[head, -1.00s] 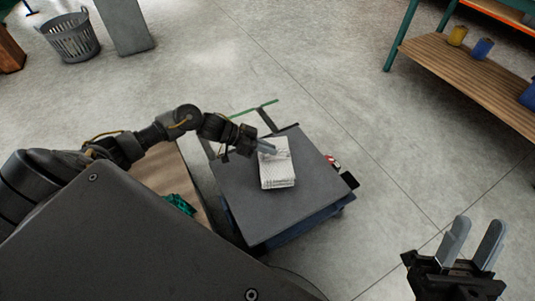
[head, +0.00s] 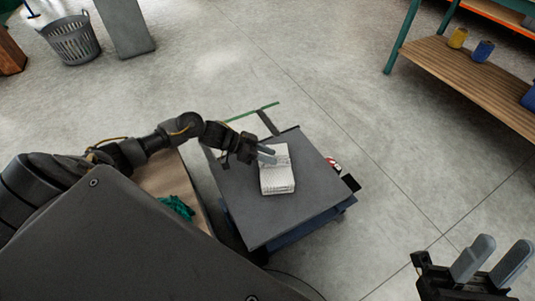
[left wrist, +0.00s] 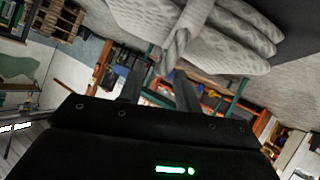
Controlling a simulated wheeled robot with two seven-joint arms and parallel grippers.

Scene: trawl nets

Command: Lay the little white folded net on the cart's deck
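The little white folded net (head: 277,176) lies on the dark grey deck (head: 240,200) of the cart, near its middle. My left gripper (head: 267,155) is at the net's upper left edge, with its two fingers apart. In the left wrist view the net (left wrist: 225,45), with a band around it, fills the top. The open fingers (left wrist: 158,85) point toward it with nothing clearly between them; whether they touch it cannot be told. My right gripper (head: 492,260) is open and empty at the lower right, away from the cart.
A wooden surface with a teal net (head: 178,208) is left of the cart. A wooden shelf (head: 465,80) with yellow (head: 458,38) and blue (head: 483,51) spools stands upper right. A grey basket (head: 72,40) is upper left.

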